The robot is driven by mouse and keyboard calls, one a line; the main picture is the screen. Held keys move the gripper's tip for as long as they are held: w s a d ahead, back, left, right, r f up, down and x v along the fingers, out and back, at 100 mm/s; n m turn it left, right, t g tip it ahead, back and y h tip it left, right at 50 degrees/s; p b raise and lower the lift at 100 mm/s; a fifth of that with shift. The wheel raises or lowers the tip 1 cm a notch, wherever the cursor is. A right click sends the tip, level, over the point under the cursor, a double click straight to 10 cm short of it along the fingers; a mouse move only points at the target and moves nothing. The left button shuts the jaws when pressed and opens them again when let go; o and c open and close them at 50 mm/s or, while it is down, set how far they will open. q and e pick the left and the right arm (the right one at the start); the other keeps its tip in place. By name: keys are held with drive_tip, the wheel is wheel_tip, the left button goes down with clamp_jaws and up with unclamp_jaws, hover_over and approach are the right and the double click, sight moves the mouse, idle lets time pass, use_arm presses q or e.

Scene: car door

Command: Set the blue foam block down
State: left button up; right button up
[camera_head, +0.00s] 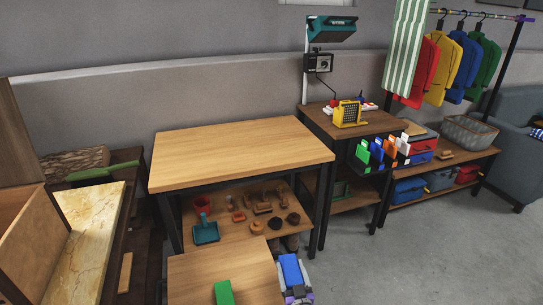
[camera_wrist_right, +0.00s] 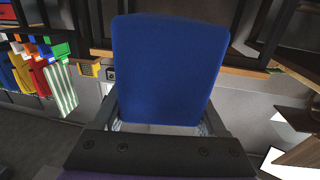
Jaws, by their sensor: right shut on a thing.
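The blue foam block (camera_head: 291,268) is at the bottom of the head view, just right of a low wooden table. In the right wrist view the blue foam block (camera_wrist_right: 168,68) fills the upper middle. My right gripper (camera_head: 297,290) is shut on it at its lower end. In the right wrist view the fingers of the right gripper (camera_wrist_right: 160,120) lie on both sides of the block's lower part. No support under the block can be made out. My left gripper is not in view.
The low wooden table (camera_head: 190,283) bears a green block (camera_head: 224,292). Behind it, the larger wooden table (camera_head: 240,155) has a bare top, with small items on a shelf (camera_head: 220,243) beneath. Grey floor (camera_head: 400,255) is clear at right.

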drive_tip(key=s+d+r+m+h, duration=0.25)
drive_tip(key=s+d+r, duration=0.55)
drive_tip(key=s+d, duration=0.4)
use_arm(q)
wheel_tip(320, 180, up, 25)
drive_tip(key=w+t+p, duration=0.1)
drive_tip(key=p, duration=2.1)
use_arm(e)
drive_tip(key=w+r, duration=0.4)
drive_tip(key=r, duration=0.5)
drive_tip(key=w+r, duration=0.5)
drive_tip(key=r, duration=0.5)
drive_tip(key=w+r, duration=0.5)
drive_tip(key=r, duration=0.4)
drive_tip(key=shift+a+r+h, duration=0.2)
drive_tip(key=shift+r+h, duration=0.15)
drive_tip(key=shift+r, duration=0.05)
drive_tip(key=shift+s+n, duration=0.15)
drive_tip(key=shift+n, duration=0.1)
